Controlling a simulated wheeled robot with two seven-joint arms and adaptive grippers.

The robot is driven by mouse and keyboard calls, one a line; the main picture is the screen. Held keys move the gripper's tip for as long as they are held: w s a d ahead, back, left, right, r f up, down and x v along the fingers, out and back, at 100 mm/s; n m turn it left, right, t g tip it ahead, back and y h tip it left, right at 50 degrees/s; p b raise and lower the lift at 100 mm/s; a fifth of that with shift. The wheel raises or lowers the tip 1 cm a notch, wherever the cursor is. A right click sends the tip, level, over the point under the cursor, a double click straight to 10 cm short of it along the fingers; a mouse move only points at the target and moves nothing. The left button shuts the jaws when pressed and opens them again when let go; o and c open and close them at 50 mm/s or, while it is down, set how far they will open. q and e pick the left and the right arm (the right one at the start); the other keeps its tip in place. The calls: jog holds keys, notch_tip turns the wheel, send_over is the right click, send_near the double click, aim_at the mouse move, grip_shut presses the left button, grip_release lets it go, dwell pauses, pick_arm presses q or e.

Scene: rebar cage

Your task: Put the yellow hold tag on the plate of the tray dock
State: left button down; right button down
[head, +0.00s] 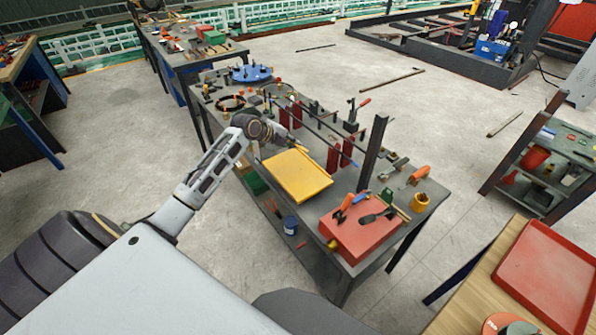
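My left arm reaches in from the left, and its gripper (287,139) is over the grey workbench, just above the far edge of a flat yellow tray-like panel (298,177). The fingers are small and dark here, and I cannot tell whether they are open or shut or hold anything. I cannot pick out the yellow hold tag for certain. I cannot tell whether the yellow panel belongs to the tray dock. My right gripper is not in view.
A dark upright post (373,152) rises from the bench. A red tray (548,277) lies on a wooden table at lower right. Open concrete floor surrounds the bench.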

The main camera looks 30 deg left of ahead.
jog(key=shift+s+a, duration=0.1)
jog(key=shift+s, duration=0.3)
pick_arm(q)
jog(key=shift+f, duration=0.1)
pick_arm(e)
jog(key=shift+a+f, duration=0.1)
pick_arm(q)
jog(key=shift+f, duration=0.1)
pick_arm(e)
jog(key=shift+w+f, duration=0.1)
